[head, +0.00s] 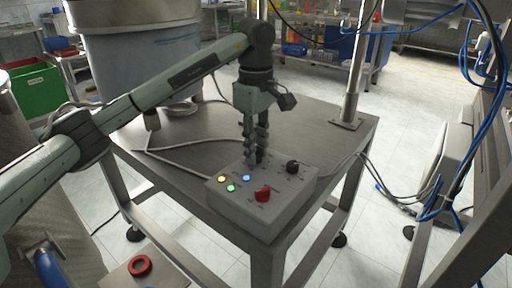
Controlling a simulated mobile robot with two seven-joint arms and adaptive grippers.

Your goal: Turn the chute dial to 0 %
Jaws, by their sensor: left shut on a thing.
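A grey control box (245,217) sits on the front corner of the metal table. On its top are a red knob (262,194), a black dial (292,167) and several lit buttons, yellow, green and blue. My left gripper (256,159) points down at the back of the box, left of the black dial. It is shut on a dark dial there, which the fingers mostly hide. The labels and the dial's setting are too small to read. My right gripper is not in view.
The metal table (318,130) is mostly bare behind the box, with a grey cable on it. A post (355,65) stands at its right back corner. A large metal vessel (140,50) stands behind.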

